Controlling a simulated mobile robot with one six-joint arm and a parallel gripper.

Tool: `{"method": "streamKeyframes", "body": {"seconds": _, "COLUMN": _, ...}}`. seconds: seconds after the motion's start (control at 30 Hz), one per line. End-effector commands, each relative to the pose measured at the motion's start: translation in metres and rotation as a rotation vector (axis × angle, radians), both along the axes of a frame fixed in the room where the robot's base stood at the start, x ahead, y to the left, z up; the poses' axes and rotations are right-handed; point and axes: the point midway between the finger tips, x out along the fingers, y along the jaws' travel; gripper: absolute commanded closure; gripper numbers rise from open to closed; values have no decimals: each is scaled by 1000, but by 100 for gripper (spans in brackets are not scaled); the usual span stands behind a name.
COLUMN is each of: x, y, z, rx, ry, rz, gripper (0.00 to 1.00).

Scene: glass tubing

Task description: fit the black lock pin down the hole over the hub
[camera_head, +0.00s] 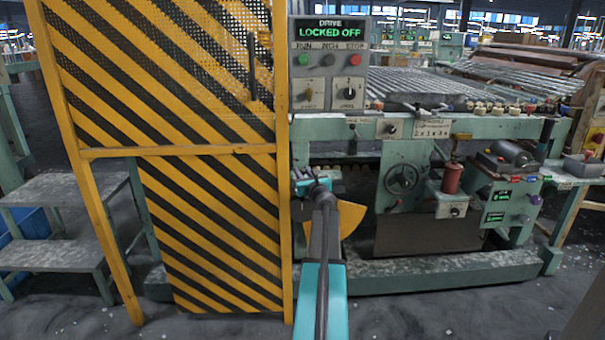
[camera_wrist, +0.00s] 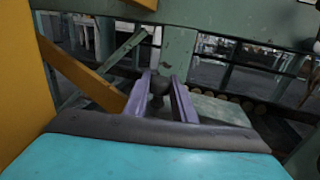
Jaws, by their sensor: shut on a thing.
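In the wrist view, my gripper (camera_wrist: 162,76) has its two purple fingers on either side of a dark, round-headed piece, which looks like the black lock pin (camera_wrist: 158,86). The fingers are shut on it. The lower part of the pin is hard to make out.
A yellow-and-black striped guard (camera_head: 215,220) stands just left of my arm. A yellow curved plate (camera_head: 350,217) shows right of it. The green machine frame (camera_head: 460,127) with a handwheel (camera_head: 401,178) spans the right. A panel (camera_head: 328,65) reads "LOCKED OFF". Grey steps (camera_head: 65,188) stand far left.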

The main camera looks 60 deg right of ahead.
Motion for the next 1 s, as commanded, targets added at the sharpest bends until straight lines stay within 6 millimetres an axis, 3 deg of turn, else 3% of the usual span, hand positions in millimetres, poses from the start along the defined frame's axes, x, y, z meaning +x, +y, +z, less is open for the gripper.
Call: {"method": "streamKeyframes", "body": {"seconds": 1.0, "x": 0, "y": 0, "z": -17, "rx": 1, "ry": -1, "rz": 0, "gripper": 99}}
